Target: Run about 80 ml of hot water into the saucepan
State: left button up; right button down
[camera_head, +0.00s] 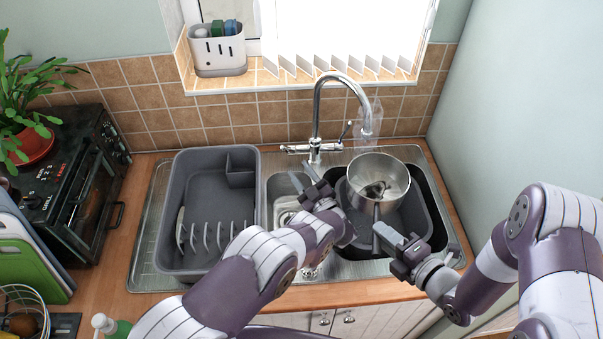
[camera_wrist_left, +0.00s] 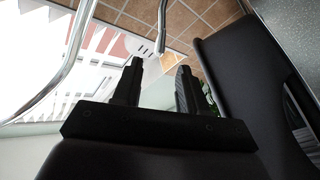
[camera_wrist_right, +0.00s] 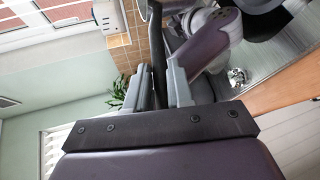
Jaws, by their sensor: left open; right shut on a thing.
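The steel saucepan (camera_head: 398,173) is upright over the right sink bowl, under the tap (camera_head: 318,105) spout. A clear, faint column (camera_head: 367,122) hangs below the spout and looks like running water. Some liquid or reflection shows inside the pan; its level cannot be told. My right gripper (camera_head: 388,232) is shut on the pan's handle (camera_head: 376,213); the dark handle also shows between its fingers in the right wrist view (camera_wrist_right: 157,62). My left gripper (camera_head: 305,176) is open and empty, just below the tap's left lever (camera_head: 294,150). The right lever (camera_head: 346,130) is tilted upward.
A grey dish rack (camera_head: 170,235) fills the left drainer. A grey basin (camera_head: 418,212) sits in the right bowl below the pan. A tiled wall and sill with a caddy (camera_head: 217,55) stand behind. A wall bounds the right.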

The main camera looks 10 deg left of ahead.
pick_arm(q)
notch_tip(320, 180, up, 3)
jog(key=w+a, duration=0.1)
jog(key=a, duration=0.2)
jog(key=m+t+h, duration=0.3)
jog(key=m+h, duration=0.5)
jog(key=h, duration=0.1)
send_near(284, 148)
jog(key=x, duration=0.4)
jog(key=f+x, duration=0.1)
jog(key=x, duration=0.7)
jog(key=shift+f, duration=0.4)
jog(key=shift+c, duration=0.2)
